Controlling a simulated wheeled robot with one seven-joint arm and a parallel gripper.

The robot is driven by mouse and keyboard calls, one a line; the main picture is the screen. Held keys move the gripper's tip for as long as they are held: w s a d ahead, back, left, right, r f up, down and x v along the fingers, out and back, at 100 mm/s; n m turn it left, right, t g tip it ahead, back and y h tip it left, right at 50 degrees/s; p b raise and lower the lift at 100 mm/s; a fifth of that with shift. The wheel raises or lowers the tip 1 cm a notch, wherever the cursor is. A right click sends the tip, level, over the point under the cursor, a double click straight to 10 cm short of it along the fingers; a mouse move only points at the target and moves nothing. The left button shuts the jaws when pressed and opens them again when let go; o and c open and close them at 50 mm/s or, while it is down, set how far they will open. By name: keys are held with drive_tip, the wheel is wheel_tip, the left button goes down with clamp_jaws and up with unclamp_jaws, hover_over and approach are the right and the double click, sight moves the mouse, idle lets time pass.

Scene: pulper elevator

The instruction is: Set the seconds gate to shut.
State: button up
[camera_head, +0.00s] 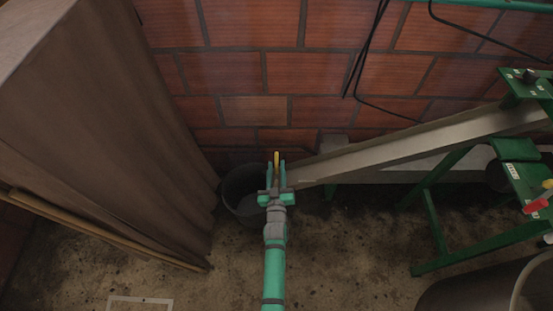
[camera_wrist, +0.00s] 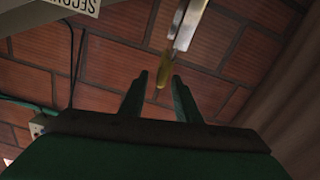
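The seconds gate's lever shows as a metal bar with a yellow grip (camera_wrist: 164,66) in the wrist view. In the head view the yellow grip (camera_head: 276,157) stands just beyond my gripper (camera_head: 276,169). My gripper's two fingers (camera_wrist: 160,82) are apart, with the grip's end between their tips and a gap seen on each side. Contact is not visible. An upside-down white label (camera_wrist: 78,5) reading "SECON..." is cut off at the top of the wrist view. The gate plate itself cannot be made out.
A sloping metal chute (camera_head: 420,150) runs up to the right on a green frame (camera_head: 432,220). A dark bucket (camera_head: 232,187) stands beside my gripper. A brown sheeted stack (camera_head: 105,110) fills the left. A brick wall (camera_head: 330,25) closes the back. A red handle (camera_head: 536,205) is at the right.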

sight(277, 154)
drive_tip(key=shift+w, duration=2.15)
drive_tip(key=shift+c, duration=0.6)
